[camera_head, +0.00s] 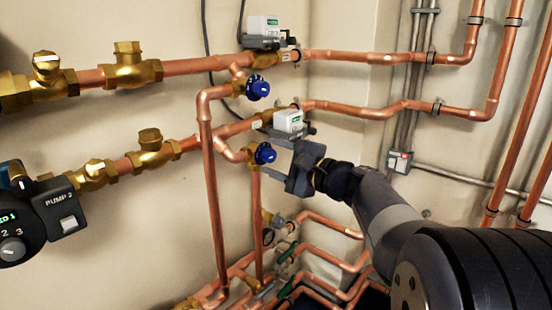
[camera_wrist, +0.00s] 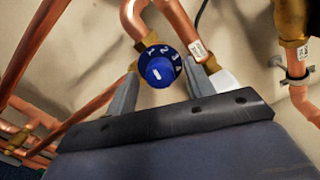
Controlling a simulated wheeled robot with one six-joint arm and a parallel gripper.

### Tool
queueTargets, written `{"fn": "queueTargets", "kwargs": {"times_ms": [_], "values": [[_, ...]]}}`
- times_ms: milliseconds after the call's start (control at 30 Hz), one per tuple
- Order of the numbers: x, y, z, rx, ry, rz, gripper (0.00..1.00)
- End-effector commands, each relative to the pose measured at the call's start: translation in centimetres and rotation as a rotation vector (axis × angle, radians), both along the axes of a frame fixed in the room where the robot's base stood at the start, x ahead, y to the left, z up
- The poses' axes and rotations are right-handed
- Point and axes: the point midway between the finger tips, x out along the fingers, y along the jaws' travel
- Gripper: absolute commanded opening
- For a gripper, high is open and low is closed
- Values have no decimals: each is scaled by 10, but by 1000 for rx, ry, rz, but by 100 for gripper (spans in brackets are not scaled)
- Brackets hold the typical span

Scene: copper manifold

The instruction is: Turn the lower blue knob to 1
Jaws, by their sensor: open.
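The lower blue knob (camera_head: 265,153) sits on a brass valve on the lower copper line in the head view. In the wrist view the blue knob (camera_wrist: 158,72) has a short white mark on its face. White numerals, including 2, 3 and 4, run around its upper right collar; what the mark points at is too small to tell. My gripper (camera_head: 281,162) is at the knob's right in the head view. In the wrist view its two open fingers stand on either side of the knob; whether they touch it is unclear.
The upper blue knob (camera_head: 257,87) is on the line above. A white-and-grey actuator box (camera_head: 288,121) sits close above the lower knob. A vertical copper pipe (camera_head: 214,200) runs to its left. A pump unit (camera_head: 30,215) is at the far left.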

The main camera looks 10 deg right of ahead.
Motion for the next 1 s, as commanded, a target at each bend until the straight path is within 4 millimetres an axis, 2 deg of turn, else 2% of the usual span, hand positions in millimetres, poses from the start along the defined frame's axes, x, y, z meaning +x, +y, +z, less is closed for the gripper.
{"fn": "queueTargets", "kwargs": {"times_ms": [167,600,800,1000], "values": [[-8,-7,1,1,0,-2,50],[-70,-52,1,0,0,-5,50],[-84,-62,0,-1,0,-2,50],[-88,-63,0,0,0,1,50]]}}
